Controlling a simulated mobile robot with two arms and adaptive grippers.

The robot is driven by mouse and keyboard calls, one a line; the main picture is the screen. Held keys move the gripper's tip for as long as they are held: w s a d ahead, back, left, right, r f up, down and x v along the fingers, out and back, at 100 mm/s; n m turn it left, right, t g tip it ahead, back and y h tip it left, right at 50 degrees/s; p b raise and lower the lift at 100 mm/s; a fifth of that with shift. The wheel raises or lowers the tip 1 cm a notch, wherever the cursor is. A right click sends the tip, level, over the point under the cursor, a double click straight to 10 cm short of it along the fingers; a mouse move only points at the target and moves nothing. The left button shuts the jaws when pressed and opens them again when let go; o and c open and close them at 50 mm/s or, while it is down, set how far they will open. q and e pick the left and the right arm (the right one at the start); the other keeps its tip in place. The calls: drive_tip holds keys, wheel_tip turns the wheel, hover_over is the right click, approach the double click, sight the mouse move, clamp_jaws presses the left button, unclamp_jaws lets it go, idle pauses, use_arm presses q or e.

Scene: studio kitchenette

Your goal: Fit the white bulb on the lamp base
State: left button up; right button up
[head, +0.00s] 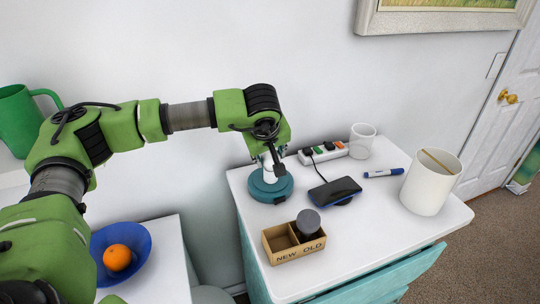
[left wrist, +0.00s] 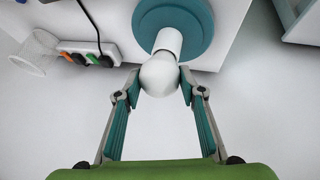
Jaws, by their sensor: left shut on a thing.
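The lamp base (head: 284,191) is a round teal foot with a short white neck, at the back left of the white cabinet top; it also shows in the left wrist view (left wrist: 203,22). My left gripper (left wrist: 160,85) is shut on the white bulb (left wrist: 159,75), with one finger on each side of its round part. The bulb is in line with the neck, directly over the base. I cannot tell whether it is seated, as the joint is hard to make out. In the head view my left gripper (head: 270,160) partly hides the bulb. My right gripper is not in view.
A cardboard box (head: 283,257) marked NEW and OLD stands in front; a dark grey round bulb (head: 308,222) sits in the OLD side.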

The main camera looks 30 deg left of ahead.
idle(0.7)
use_arm(q)
drive_tip(key=o, duration=1.2)
drive_tip(key=shift+r, duration=0.1)
drive_tip(key=v, duration=1.2)
drive_tip(key=shift+w, duration=0.1)
